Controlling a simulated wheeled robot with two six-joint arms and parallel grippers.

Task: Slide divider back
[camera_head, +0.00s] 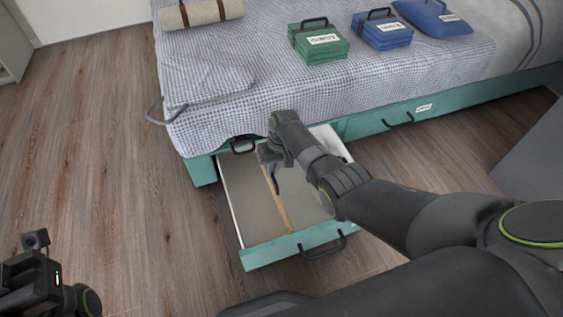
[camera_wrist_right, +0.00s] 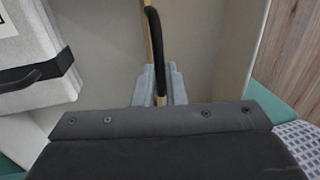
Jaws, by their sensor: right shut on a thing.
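The open drawer (camera_head: 290,251) with a teal front stands out from under the bed. A thin wooden divider (camera_head: 285,212) runs from front to back inside it; its wood strip also shows in the wrist view (camera_wrist_right: 149,45). A black curved handle (camera_wrist_right: 155,45) rises along the divider. My right gripper (camera_head: 270,160) is down in the drawer's back part, shut on the divider at this handle; its fingers (camera_wrist_right: 158,88) show in the wrist view. The exact contact is partly hidden. My left gripper (camera_head: 35,265) is at the lower left, away from the drawer, and its jaws are unclear.
A pale bundle with a black strap (camera_wrist_right: 40,65) lies to one side of the divider in the wrist view. Floor left is clear.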

